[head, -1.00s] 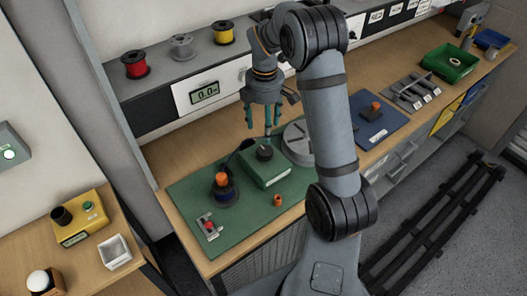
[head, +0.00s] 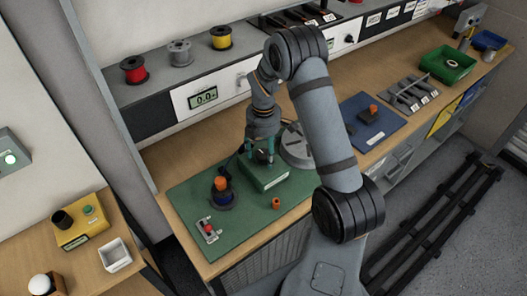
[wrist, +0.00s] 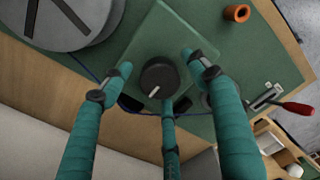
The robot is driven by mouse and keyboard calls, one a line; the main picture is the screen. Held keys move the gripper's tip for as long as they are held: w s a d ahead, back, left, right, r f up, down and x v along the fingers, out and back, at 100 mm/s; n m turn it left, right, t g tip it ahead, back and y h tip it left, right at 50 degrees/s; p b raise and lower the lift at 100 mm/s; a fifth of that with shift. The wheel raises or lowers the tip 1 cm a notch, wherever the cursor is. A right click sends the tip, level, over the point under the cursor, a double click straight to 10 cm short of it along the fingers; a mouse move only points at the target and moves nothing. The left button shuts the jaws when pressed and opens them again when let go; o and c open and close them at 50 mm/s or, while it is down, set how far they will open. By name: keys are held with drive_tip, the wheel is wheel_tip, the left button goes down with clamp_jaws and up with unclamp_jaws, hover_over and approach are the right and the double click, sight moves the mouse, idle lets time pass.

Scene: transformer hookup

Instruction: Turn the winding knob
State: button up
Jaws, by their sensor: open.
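The black winding knob (wrist: 160,77) has a white pointer line. It sits on top of a green box (wrist: 172,28), which also shows in the head view (head: 268,180) on the green mat (head: 240,235). My gripper (head: 262,157) is directly above the box, with its teal fingers pointing down. In the wrist view my gripper (wrist: 160,76) is open, with its three fingers spread around the knob and apart from it. In the head view the fingers mostly hide the knob.
A dark coil with an orange top (head: 221,192), a small orange ring (head: 276,203) and a red-handled switch (head: 208,230) lie on the mat. A grey round disc (head: 296,143) stands close behind the box. A meter panel (head: 204,97) is at the back.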

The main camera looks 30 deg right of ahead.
drive_tip(key=shift+c, duration=1.2)
drive_tip(key=shift+f, duration=0.1)
drive_tip(key=c, duration=0.9)
